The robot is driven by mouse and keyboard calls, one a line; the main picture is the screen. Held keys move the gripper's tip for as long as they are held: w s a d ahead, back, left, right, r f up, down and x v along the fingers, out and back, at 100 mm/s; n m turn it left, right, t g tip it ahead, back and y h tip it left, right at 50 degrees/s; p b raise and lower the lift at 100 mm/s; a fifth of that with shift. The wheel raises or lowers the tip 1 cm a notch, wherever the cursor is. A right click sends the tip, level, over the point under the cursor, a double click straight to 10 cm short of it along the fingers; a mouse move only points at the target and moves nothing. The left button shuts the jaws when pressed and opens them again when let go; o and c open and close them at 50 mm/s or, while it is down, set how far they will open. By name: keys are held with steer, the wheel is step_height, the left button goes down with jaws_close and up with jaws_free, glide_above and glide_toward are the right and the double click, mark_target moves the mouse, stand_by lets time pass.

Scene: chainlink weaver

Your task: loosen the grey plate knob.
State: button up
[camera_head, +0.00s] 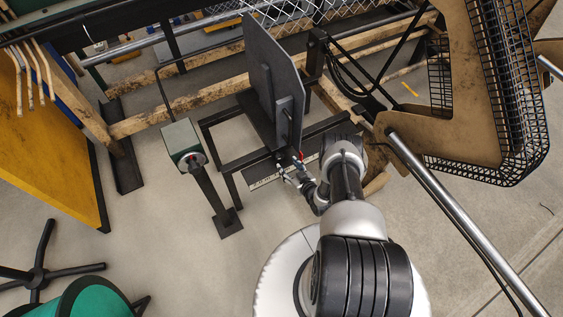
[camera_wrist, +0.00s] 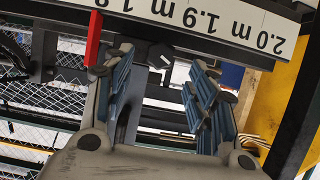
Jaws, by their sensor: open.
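The dark grey plate (camera_head: 272,75) stands upright on a dark frame, in front of my arm in the head view. In the wrist view a small dark knob with a white mark (camera_wrist: 160,56) shows between my fingertips, below the scale. My gripper (camera_wrist: 164,70) is open, with one blue-grey padded finger to each side of the knob. I cannot tell whether the fingertips reach around it or stop short. In the head view my gripper (camera_head: 284,170) is at the plate's near lower end; the knob cannot be made out there.
A white scale strip (camera_wrist: 215,22) with a red pointer (camera_wrist: 93,38) runs close by the fingertips. A control box on a post (camera_head: 182,142) stands to the left. A steel bar (camera_head: 450,210) and mesh guard (camera_head: 500,165) are to the right.

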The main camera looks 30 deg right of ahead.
mark_target(281, 159)
steer(key=b+x, duration=0.2)
steer(key=x, duration=0.5)
steer(key=shift+c, duration=0.6)
steer(key=c, duration=0.9)
